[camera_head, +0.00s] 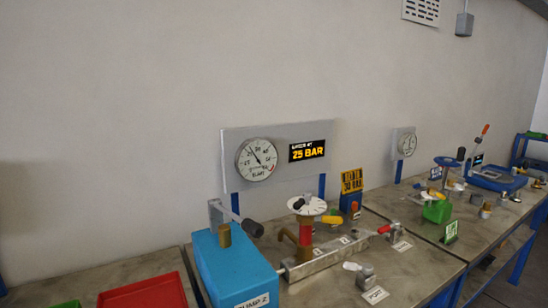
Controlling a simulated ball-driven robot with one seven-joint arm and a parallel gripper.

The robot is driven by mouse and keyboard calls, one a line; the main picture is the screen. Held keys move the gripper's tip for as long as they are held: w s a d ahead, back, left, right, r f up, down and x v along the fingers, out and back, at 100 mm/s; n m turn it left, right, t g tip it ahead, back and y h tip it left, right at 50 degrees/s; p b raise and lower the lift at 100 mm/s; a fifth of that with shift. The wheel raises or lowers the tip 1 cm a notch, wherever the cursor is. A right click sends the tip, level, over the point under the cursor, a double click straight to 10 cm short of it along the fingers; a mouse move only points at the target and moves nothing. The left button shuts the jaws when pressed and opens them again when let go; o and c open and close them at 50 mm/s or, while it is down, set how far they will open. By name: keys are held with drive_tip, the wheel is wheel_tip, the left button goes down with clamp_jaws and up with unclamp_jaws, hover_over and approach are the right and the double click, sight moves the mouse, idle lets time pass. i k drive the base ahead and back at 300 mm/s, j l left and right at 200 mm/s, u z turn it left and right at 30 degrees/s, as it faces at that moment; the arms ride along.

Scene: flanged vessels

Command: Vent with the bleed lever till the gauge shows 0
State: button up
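A round white gauge (257,160) is mounted on a grey panel (232,180) above the near bench. Its black needle points to the upper left, off the figures I can read clearly. A display (307,150) beside it shows 25 BAR in orange. Below it, a red-handled lever (385,229) and a yellow-handled lever (332,219) sit on the metal fittings. A black-knobbed lever (240,218) stands on the blue pump box (235,265). I cannot tell which of these is the bleed lever. My gripper is not in view.
A red tray (150,294) lies at the lower left. A white disc handwheel (307,205) tops the pipework. A small POP label (375,295) lies in front.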

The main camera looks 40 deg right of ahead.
sight(396, 224)
drive_tip(key=z, duration=1.45)
